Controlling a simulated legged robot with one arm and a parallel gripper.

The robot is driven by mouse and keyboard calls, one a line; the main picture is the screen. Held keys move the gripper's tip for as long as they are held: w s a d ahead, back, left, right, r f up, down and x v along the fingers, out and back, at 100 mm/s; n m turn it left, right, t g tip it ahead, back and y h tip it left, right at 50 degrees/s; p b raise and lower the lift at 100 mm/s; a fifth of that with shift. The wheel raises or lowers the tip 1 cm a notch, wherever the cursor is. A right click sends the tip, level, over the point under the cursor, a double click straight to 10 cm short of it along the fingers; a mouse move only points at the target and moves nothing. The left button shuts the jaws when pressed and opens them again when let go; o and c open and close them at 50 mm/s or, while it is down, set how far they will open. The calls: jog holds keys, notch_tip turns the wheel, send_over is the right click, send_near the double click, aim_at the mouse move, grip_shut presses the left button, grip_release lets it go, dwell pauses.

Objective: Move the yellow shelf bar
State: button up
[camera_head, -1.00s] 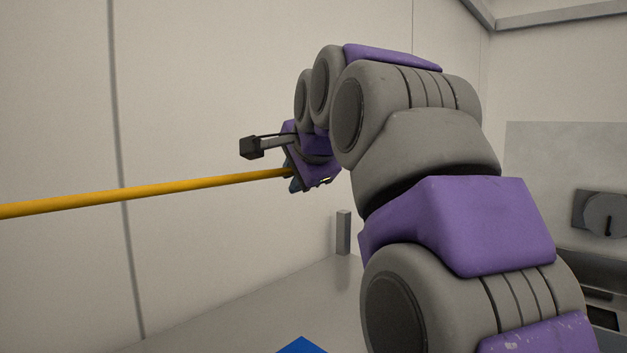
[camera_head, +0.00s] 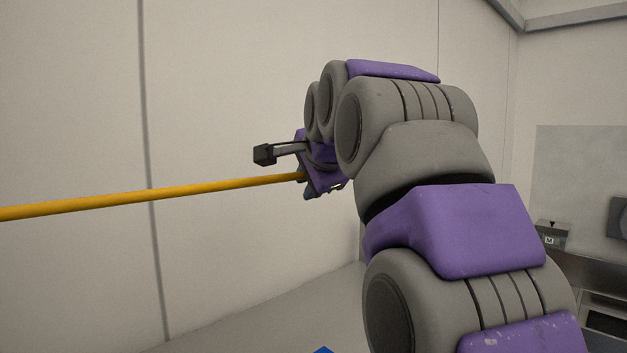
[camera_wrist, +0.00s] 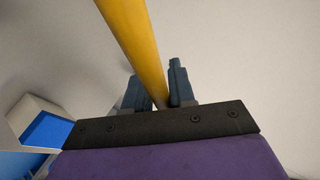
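The yellow shelf bar (camera_head: 150,195) is a long thin rod. In the head view it runs from the left edge to my gripper (camera_head: 308,184), nearly level and rising slightly to the right. In the wrist view the bar (camera_wrist: 135,40) passes between the two dark blue-grey fingers of my gripper (camera_wrist: 157,92). The fingers are close on either side of it, and the gripper looks shut on the bar. The bar is held up in the air in front of the wall. Its left end is out of the picture, and its right end is hidden at the gripper.
A pale panelled wall (camera_head: 220,80) stands behind the bar. A blue item (camera_head: 324,350) shows at the bottom edge, and a blue and white container (camera_wrist: 48,128) is at the wrist view's left. A small box marked M (camera_head: 551,236) stands on a metal unit at right.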

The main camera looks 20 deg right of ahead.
jog(key=o, duration=0.3)
jog(key=shift+w+a+f, duration=0.25)
jog(key=shift+w+f, duration=0.05)
jog(key=shift+w, duration=0.35)
jog(key=shift+o, duration=0.2)
jog(key=p+v, duration=0.1)
jog(key=v, duration=1.6)
jog(key=shift+a+r, duration=0.2)
jog(key=shift+r, duration=0.05)
jog(key=shift+c, duration=0.5)
